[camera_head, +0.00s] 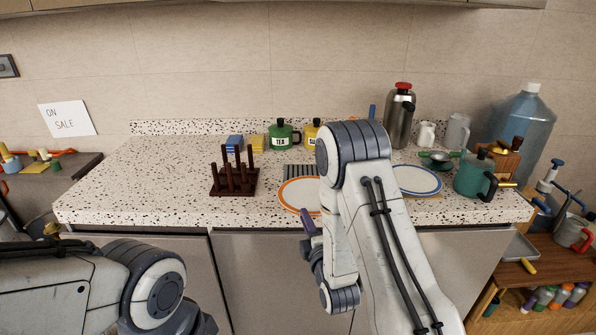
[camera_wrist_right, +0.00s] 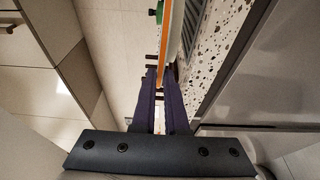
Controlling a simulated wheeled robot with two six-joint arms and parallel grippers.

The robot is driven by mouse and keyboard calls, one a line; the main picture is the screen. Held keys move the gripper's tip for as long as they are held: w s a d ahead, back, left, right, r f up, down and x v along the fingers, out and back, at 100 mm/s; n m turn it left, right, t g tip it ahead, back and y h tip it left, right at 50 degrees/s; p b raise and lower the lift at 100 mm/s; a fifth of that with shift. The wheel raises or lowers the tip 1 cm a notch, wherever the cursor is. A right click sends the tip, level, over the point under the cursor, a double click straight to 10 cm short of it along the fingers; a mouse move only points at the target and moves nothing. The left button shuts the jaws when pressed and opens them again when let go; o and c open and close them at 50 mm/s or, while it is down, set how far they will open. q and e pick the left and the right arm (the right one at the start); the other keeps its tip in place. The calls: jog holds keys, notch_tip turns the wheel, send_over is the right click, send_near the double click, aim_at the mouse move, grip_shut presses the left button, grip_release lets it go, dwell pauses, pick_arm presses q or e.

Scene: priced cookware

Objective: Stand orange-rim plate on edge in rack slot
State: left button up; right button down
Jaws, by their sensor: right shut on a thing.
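The orange-rim plate (camera_head: 297,197) is white with an orange rim and lies at the counter's front edge, partly hidden by my right arm. My right gripper (camera_head: 308,225) is at the plate's front edge. In the right wrist view the purple fingers (camera_wrist_right: 161,82) are shut on the plate's rim (camera_wrist_right: 166,50), seen edge-on. The dark brown rack (camera_head: 234,181) with upright pegs stands on the counter, left of the plate and apart from it. My left arm is at the lower left; its gripper is not seen.
A blue-rim plate (camera_head: 416,180) lies right of my right arm. A dark ribbed mat (camera_head: 299,170) lies behind the orange-rim plate. A green tea canister (camera_head: 280,136) and sponges stand at the back. A teal pot (camera_head: 474,177) is at the right. The counter's left part (camera_head: 140,180) is clear.

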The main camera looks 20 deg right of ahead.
jog(key=m+h+b, duration=0.1)
jog(key=b, duration=0.4)
send_near(310, 188)
jog(key=r, duration=0.1)
jog(key=d+r, duration=0.1)
jog(key=shift+s+r, duration=0.1)
jog(key=shift+r, duration=0.15)
jog(key=shift+m+h, duration=0.4)
jog(key=shift+h, duration=0.5)
jog(key=d+r+b, duration=0.1)
jog(key=d+r, duration=0.1)
jog(key=d+r+b, duration=0.2)
jog(key=d, duration=0.1)
jog(key=shift+s+d+r, duration=0.1)
jog(key=shift+d+r, duration=0.1)
jog(key=w+a+f, duration=0.1)
jog(key=w+f, duration=0.1)
jog(key=w, duration=0.1)
jog(key=w+a+f, duration=0.2)
jog(key=w, duration=0.2)
jog(key=w+a+f, duration=0.2)
jog(key=w+f, duration=0.1)
jog(key=shift+w+a+p, duration=0.2)
jog(key=shift+w+p, duration=0.05)
jog(key=shift+p, duration=0.05)
jog(key=shift+f, duration=1.85)
jog(key=c, duration=0.9)
grip_release()
jog(key=shift+f, duration=0.1)
jog(key=shift+c, duration=0.2)
